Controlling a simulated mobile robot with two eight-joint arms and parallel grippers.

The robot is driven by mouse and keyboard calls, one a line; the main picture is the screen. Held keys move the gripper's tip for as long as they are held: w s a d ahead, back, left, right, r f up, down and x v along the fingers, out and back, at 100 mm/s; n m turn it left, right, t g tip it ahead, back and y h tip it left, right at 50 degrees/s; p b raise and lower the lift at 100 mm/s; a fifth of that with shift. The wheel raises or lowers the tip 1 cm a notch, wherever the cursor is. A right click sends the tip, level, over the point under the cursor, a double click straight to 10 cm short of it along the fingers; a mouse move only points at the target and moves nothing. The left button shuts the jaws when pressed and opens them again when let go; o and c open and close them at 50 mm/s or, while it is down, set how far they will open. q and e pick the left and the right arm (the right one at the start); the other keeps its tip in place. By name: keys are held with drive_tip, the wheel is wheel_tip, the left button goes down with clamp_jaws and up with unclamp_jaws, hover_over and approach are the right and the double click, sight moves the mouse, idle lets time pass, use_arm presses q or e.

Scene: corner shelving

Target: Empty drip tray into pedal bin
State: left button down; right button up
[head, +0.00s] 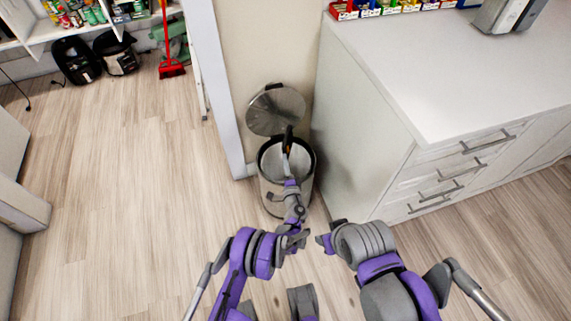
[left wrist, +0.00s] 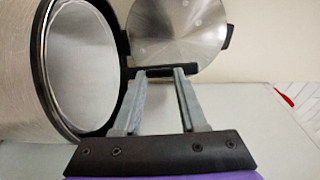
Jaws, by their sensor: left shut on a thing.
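The pedal bin (head: 265,190) is a round metal bin on the floor, with its round lid (head: 275,108) standing open at the back. My left gripper (head: 287,152) reaches over the bin's open mouth and is shut on a dark, thin thing, which I take for the drip tray (head: 289,134). In the left wrist view the tray (left wrist: 165,70) shows as a narrow black bar at the fingertips, beside the rim and in front of the lid (left wrist: 178,25). What the tray holds cannot be seen.
A white drawer cabinet (head: 440,75) stands close on the bin's right, and a wall end (head: 226,80) is behind it at left. The wooden floor (head: 110,180) at left is clear.

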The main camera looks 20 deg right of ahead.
use_arm(q)
drive_tip(key=m+b, duration=0.1)
drive_tip(key=m+t+b, duration=0.1)
drive_tip(key=m, duration=0.1)
drive_tip(key=shift+f+h, duration=0.3)
idle(0.3)
drive_tip(key=m+b, duration=0.1)
drive_tip(key=m+t+b, duration=0.1)
drive_tip(key=m+b, duration=0.1)
drive_tip(key=m, duration=0.1)
drive_tip(key=shift+a+f+h, duration=0.15)
drive_tip(key=shift+f+h, duration=0.1)
drive_tip(key=shift+h, duration=0.15)
